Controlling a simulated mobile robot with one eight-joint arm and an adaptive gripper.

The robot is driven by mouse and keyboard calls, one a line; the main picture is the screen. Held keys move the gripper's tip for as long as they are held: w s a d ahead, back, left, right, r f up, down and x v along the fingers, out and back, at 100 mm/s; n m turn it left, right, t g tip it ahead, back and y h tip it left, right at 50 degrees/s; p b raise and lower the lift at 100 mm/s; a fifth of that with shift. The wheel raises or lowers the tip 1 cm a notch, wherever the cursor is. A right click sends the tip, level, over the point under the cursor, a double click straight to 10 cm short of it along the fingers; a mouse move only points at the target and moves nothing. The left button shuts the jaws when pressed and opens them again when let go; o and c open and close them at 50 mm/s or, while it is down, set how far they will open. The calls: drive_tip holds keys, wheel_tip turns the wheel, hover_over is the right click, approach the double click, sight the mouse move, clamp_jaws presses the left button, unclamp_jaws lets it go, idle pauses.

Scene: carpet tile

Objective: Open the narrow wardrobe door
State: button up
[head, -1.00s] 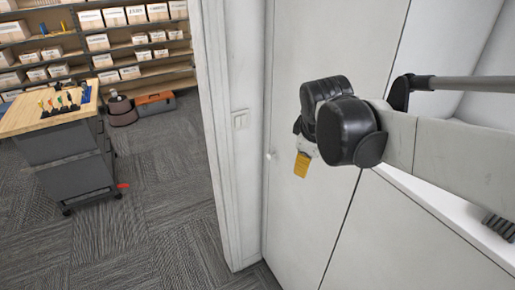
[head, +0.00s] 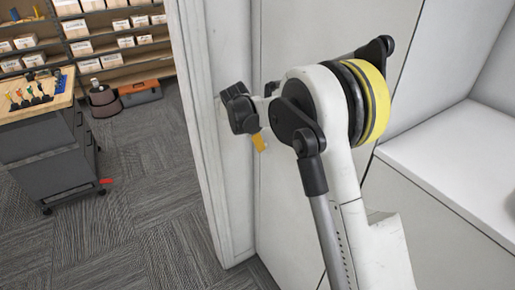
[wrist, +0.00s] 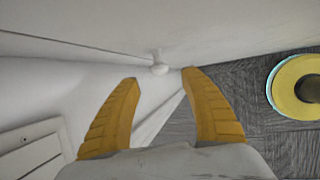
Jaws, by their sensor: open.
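The narrow wardrobe door (head: 320,25) is a tall white panel beside the wall edge in the head view. It looks shut, flush with the panel next to it. Its small round white knob (wrist: 159,69) shows in the wrist view, at the gap between the fingertips. Whether the fingers touch it I cannot tell. My gripper (head: 259,141), with yellow fingers, is in front of the door's left edge; the arm hides the knob in the head view. In the wrist view my gripper (wrist: 160,76) is open, with nothing held.
A white wall end (head: 215,130) stands just left of the door. A white ledge (head: 455,155) is at the right. A wooden-topped cart (head: 45,140) and shelves with boxes (head: 110,30) are at the left. Grey carpet (head: 150,225) lies open between.

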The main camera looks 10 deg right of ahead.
drive_tip(key=x, duration=0.5)
drive_tip(key=shift+w+d+f+b, duration=0.1)
drive_tip(key=shift+w+f+b, duration=0.05)
drive_tip(key=shift+f+b, duration=0.2)
clamp_jaws()
